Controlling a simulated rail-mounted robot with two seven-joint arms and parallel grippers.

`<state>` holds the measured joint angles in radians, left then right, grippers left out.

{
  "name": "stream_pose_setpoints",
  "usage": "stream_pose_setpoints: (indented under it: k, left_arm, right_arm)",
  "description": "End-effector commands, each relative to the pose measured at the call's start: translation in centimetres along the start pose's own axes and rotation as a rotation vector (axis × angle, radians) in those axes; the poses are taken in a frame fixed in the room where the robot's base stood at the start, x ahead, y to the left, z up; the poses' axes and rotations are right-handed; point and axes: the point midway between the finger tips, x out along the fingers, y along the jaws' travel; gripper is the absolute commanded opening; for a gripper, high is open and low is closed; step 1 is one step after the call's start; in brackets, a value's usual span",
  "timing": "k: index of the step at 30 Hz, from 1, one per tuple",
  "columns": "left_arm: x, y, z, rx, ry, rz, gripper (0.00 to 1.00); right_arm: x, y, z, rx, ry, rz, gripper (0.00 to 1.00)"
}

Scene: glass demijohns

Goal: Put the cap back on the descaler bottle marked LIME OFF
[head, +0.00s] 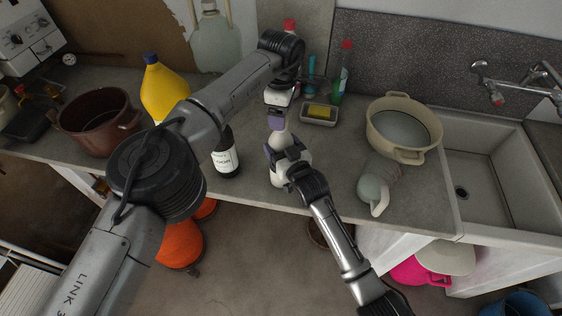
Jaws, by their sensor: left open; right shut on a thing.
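A white bottle (282,139) with a tapered top stands at the middle of the counter near its front edge. I cannot read LIME OFF on it, since its front is partly hidden. My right gripper (280,163) is shut on this bottle, coming from the front right. My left gripper (277,118) is open just above the bottle's top; I cannot tell whether they touch. I cannot make out a loose cap. A dark bottle with a white label (226,160) stands to the left, partly behind my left arm.
A yellow bottle (163,88) and a brown pot (97,120) stand at left. A sponge tray (319,113), a green red-capped bottle (340,83), a cream pot (404,125) and a pale jug (374,190) are at right, beside the sink (488,185). The front edge is close.

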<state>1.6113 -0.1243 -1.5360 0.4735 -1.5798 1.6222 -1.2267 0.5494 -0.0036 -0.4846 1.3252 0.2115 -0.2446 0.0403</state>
Motion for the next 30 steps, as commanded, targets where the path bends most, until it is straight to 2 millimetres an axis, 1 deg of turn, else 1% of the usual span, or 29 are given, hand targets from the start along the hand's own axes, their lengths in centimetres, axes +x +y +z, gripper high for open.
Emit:
stream_pose_setpoints:
  k: [1,3,10,16,24,25,30]
  left_arm:
    - [-0.9,0.0,0.1,0.001,0.0,0.004,0.68]
    - [-2.0,0.0,0.1,0.0,0.001,0.003,0.68]
    - [-4.8,0.0,0.1,-0.001,0.0,0.002,0.68]
    - [-5.8,0.0,0.0,0.0,-0.001,0.002,0.68]
    - [-5.9,0.0,0.0,0.001,-0.001,0.001,0.68]
    - [-5.9,0.0,0.0,0.001,-0.001,0.001,0.68]
    - [-5.9,0.0,0.0,0.0,-0.001,0.001,0.68]
  right_arm:
    - [0.0,0.0,0.0,0.001,-0.001,0.0,0.07]
    - [0.0,0.0,0.0,0.001,-0.001,0.0,0.07]
    - [0.0,0.0,0.1,0.001,-0.001,0.0,0.07]
    - [0.0,0.0,0.1,0.001,-0.001,0.0,0.07]
    - [0.0,0.0,0.0,0.001,-0.001,0.0,0.07]
    - [0.0,0.0,0.0,0.001,-0.001,0.0,0.74]
    - [0.0,0.0,0.0,0.001,-0.001,0.0,0.9]
